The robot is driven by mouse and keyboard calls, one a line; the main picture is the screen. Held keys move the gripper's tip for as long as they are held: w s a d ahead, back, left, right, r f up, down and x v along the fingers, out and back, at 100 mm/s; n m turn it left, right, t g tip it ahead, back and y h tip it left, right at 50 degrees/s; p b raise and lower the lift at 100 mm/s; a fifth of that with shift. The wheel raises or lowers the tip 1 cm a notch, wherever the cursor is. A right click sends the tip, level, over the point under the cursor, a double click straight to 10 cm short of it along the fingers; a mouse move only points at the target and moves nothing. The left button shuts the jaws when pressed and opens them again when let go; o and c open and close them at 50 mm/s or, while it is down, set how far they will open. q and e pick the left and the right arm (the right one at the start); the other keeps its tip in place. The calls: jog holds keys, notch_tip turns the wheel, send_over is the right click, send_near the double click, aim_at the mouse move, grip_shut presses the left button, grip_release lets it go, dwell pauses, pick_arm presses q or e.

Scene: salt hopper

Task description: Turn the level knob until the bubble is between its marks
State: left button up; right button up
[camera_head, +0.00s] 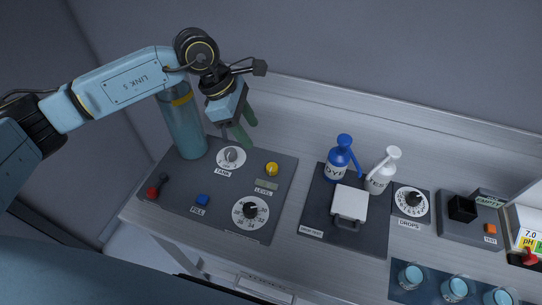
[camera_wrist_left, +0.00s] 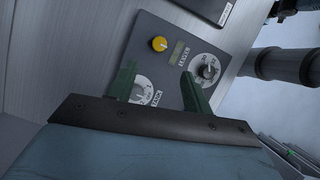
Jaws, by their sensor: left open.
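The yellow level knob (camera_head: 271,169) sits on the grey control panel (camera_head: 210,215), just above a small level display (camera_head: 267,185) labelled LEVEL. In the left wrist view the knob (camera_wrist_left: 159,43) is beyond the fingertips, next to the level display (camera_wrist_left: 179,52). The bubble and its marks are too small to tell. My left gripper (camera_head: 245,128) is open and empty, with green fingers, above the back of the panel and behind the tank dial (camera_head: 231,157). It is apart from the level knob. In the left wrist view its two fingers (camera_wrist_left: 158,82) are spread. My right gripper is not in view.
A tall blue-green cylinder (camera_head: 183,125) stands left of my left gripper. The panel also has a red-tipped lever (camera_head: 154,190), a blue fill button (camera_head: 202,200) and a numbered dial (camera_head: 250,211). Blue (camera_head: 341,160) and white (camera_head: 383,172) bottles stand to the right.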

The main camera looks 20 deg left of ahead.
aim_at(272, 166)
pick_arm(q)
jog(key=x, duration=0.6)
jog(key=p+x, duration=0.1)
jog(key=x, duration=0.6)
jog(key=shift+a+f, duration=0.2)
jog(key=shift+f, duration=0.05)
jog(key=c, duration=1)
jog(key=shift+o, duration=0.2)
jog(key=m+b, duration=0.1)
jog(key=b, duration=0.2)
jog(key=shift+w+f+m+g, duration=0.1)
jog(key=shift+f+m+g, duration=0.05)
jog(key=shift+m+g, duration=0.2)
jog(key=shift+m+b, duration=0.35)
jog(key=shift+b, duration=0.15)
jog(key=shift+r+g, duration=0.25)
